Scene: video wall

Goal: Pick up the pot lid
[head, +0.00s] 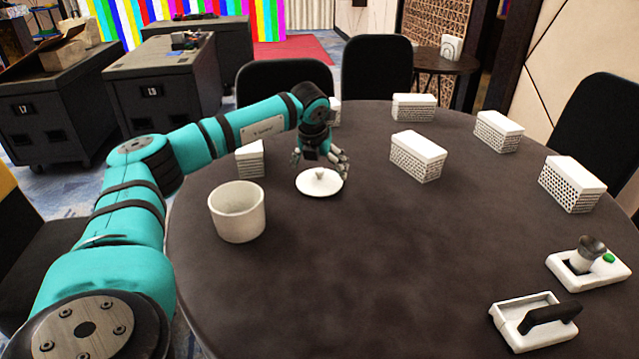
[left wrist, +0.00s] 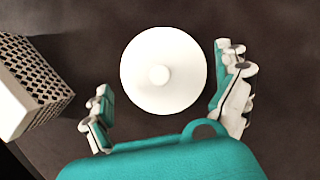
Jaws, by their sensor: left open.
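The pot lid (head: 312,186) is a white round disc with a small knob, lying on the dark round table. In the left wrist view the pot lid (left wrist: 147,84) shows from above, with its knob near the middle. My left gripper (head: 322,162) is above the lid's far side, pointing down. In the left wrist view the left gripper (left wrist: 168,102) is open, with one finger at each side of the lid and a gap on the left. Nothing is between its fingers that I can see held. The white pot (head: 237,212) stands open to the left of the lid. My right gripper is not in view.
The dark round table (head: 330,290) has several white perforated boxes, one (head: 418,157) right of the lid and one (head: 250,160) behind the pot. The table's front middle is clear.

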